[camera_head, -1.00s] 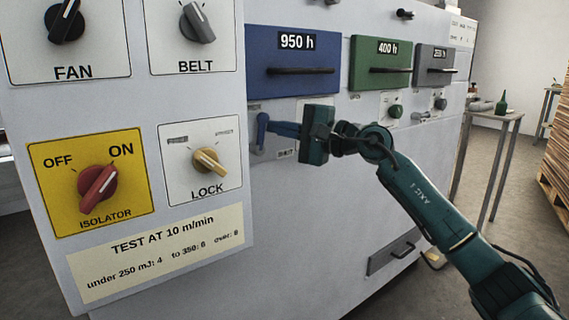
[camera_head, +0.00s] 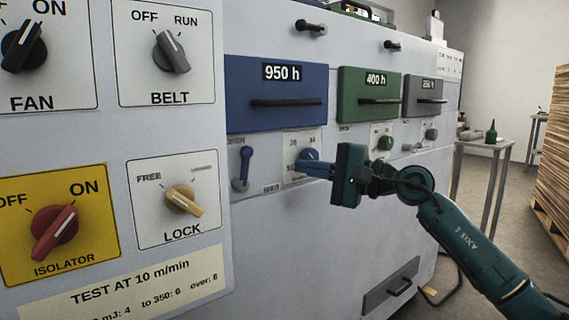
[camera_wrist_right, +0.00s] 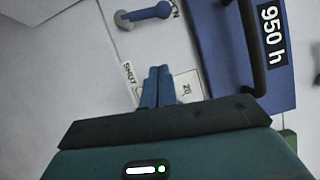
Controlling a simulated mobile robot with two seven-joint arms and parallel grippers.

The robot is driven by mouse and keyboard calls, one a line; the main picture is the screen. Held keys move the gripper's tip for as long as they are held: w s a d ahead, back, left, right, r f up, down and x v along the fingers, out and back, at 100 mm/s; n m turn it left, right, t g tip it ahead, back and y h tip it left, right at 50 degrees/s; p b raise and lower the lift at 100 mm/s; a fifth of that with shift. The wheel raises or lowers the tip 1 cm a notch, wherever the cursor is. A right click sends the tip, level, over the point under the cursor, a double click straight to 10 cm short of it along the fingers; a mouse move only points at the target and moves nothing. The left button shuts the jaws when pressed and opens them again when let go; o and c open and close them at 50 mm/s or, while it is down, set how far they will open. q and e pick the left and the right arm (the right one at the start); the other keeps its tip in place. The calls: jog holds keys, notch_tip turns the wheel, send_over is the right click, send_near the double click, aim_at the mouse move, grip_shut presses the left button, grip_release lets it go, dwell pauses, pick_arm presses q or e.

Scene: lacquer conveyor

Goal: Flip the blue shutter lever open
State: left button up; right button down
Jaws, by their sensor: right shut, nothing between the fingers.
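The blue shutter lever (camera_head: 246,163) stands upright on its grey pivot, below the left part of the blue 950 h drawer. Its tip points up, away from the SHUT label (camera_head: 271,188) at its lower right. The lever also shows in the right wrist view (camera_wrist_right: 150,12), apart from the fingers. My right gripper (camera_head: 302,167) is shut and empty, to the right of the lever, in front of a dial plate. Its two blue fingers show pressed together in the right wrist view (camera_wrist_right: 157,85). My left gripper is not in view.
The blue drawer (camera_head: 240,95) with its dark handle (camera_head: 288,102) is just above the fingers. A blue knob (camera_head: 309,154) is partly behind them. The green drawer (camera_head: 350,85) is to the right. A switch panel with the red isolator knob (camera_head: 54,230) stands at left.

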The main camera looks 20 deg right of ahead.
jog(key=shift+v, duration=1.7)
